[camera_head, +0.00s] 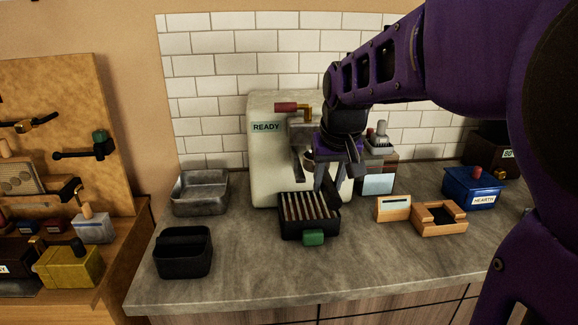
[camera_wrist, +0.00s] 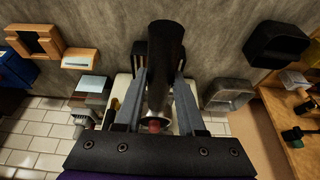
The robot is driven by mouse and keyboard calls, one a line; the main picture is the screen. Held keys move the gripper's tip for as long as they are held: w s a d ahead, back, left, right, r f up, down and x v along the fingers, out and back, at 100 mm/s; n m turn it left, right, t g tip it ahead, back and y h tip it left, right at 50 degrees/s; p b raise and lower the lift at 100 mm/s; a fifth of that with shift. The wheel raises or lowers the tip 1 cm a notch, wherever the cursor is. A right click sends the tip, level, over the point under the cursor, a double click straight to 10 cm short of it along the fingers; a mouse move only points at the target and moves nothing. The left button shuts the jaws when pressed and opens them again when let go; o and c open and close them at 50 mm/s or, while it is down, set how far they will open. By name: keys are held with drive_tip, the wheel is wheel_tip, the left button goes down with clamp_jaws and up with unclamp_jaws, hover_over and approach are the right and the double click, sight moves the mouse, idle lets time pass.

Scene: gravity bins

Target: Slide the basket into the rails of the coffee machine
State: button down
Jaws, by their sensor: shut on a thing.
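The coffee machine (camera_head: 268,160) is a pale block labelled READY, with a red-ended lever (camera_head: 287,107) on its upper front. My gripper (camera_head: 331,184) is in front of the machine, pointing down. In the wrist view, its two fingers (camera_wrist: 160,88) are shut on a thick black handle (camera_wrist: 166,50), which I take to be the basket's. A grey metal part (camera_wrist: 154,124) shows at the handle's lower end, close to the machine. Whether it sits in the rails is hidden by the handle and my gripper.
A black slatted tray (camera_head: 297,228) with a green tab stands under the gripper. A black bin (camera_head: 183,254) and a metal pan (camera_head: 200,193) are at left. A wooden holder (camera_head: 440,226) and a blue box (camera_head: 472,193) are at right. The counter's front is clear.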

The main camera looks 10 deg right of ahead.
drive_tip(key=shift+w, duration=0.15)
drive_tip(key=shift+w+f+b, duration=0.55)
drive_tip(key=shift+w+f, duration=1.05)
drive_tip(key=shift+w, duration=0.8)
drive_tip(key=shift+f, duration=0.3)
drive_tip(key=shift+w+r, duration=0.1)
drive_tip(key=shift+w, duration=0.05)
idle(0.3)
drive_tip(key=shift+w+p, duration=0.75)
drive_tip(key=shift+w, duration=1.6)
